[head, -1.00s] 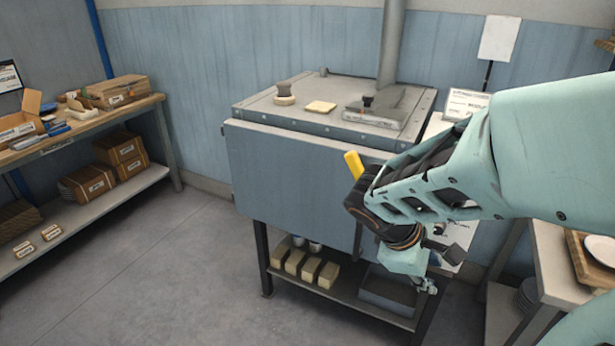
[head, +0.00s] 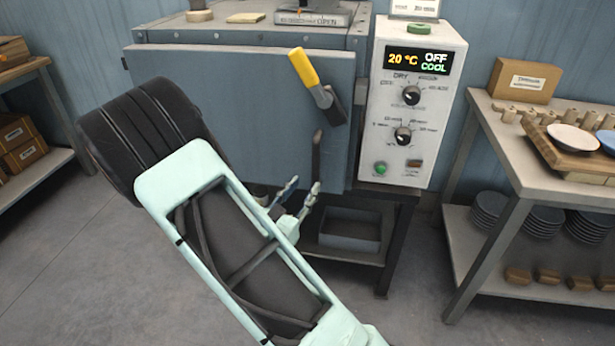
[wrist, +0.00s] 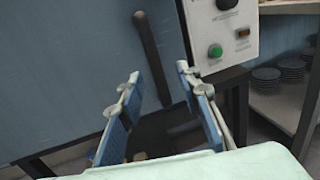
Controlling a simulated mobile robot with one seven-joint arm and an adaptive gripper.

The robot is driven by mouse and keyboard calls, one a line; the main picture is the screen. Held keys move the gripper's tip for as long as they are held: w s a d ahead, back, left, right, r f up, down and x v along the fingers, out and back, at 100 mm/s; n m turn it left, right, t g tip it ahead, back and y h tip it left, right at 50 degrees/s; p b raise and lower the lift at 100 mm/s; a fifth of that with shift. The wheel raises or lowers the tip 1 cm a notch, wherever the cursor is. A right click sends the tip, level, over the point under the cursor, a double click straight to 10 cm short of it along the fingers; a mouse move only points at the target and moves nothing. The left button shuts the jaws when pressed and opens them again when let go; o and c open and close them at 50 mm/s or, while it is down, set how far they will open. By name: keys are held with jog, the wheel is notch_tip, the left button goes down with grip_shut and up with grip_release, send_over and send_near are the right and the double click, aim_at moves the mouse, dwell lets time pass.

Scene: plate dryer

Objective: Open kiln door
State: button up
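The kiln's blue-grey front door (head: 230,110) looks closed or nearly so; a small gap cannot be ruled out. A latch lever with a yellow grip (head: 303,68) sits at its upper right, tilted up and left. Below it is a dark upright bar handle (head: 317,155), also in the wrist view (wrist: 152,55). My gripper (head: 302,187) is in front of the door's lower right, just below the handle. In the wrist view my gripper (wrist: 158,75) has its two blue-padded fingers apart, with nothing held. The handle's lower end shows beyond and between the fingertips; contact is not visible.
The control box (head: 415,105) right of the door reads 20 °C, OFF, COOL. A bench (head: 520,170) with plates stands at right and a shelf (head: 35,85) at left. A grey bin (head: 350,230) sits under the kiln. Floor at left is clear.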

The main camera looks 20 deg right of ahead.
aim_at(314, 171)
jog(key=shift+t, duration=0.3)
jog(key=x, duration=0.3)
jog(key=f+b+x, duration=0.1)
jog(key=x, duration=0.6)
jog(key=shift+w+a+f, duration=0.1)
jog(key=shift+w+f, duration=0.2)
jog(key=shift+w, duration=0.25)
grip_shut()
